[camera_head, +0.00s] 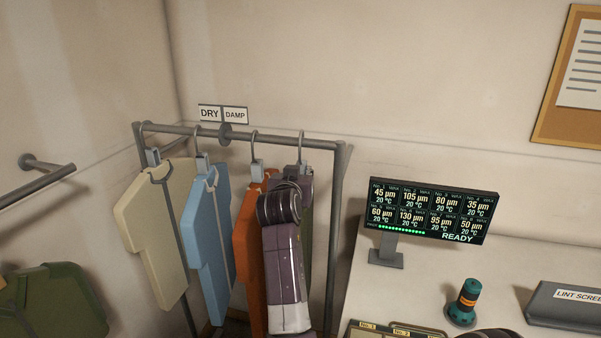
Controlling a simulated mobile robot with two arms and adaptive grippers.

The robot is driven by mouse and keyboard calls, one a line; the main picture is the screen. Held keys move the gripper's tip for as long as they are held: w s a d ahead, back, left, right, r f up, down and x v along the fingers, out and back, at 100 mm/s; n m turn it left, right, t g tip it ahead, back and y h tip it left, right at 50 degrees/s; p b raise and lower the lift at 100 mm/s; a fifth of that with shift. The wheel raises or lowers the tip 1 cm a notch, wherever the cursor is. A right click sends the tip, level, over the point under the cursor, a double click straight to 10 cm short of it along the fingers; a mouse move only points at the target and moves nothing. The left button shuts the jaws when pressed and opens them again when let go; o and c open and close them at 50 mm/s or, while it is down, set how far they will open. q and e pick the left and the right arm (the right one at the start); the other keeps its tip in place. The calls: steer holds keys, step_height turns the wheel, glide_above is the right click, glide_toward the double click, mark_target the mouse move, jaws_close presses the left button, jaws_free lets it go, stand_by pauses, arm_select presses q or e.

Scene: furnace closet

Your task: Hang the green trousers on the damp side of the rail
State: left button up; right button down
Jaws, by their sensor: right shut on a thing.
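The rail (180,131) carries a DRY sign (209,113) and a DAMP sign (235,115), with a round divider below them. My right gripper (303,180) is at the damp side, near the right end, shut on the hanger of the green trousers (307,225). The hanger's hook (302,139) is at the rail bar; I cannot tell whether its weight rests there. The trousers hang down behind my right arm, which hides most of them. My left gripper is not in view.
An orange garment (245,245) hangs left of my gripper on the damp side. Blue (209,240) and cream (155,235) shirts hang on the dry side. A green garment (50,300) is at lower left. A display (432,213) stands on the counter (400,290) at right.

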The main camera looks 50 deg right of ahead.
steer(key=shift+f, duration=0.5)
stand_by(0.5)
steer(key=c, duration=1.7)
jaws_free()
steer(key=shift+o, duration=0.2)
steer(key=shift+f, duration=0.15)
steer(key=v, duration=0.7)
steer(key=shift+s+a, duration=0.2)
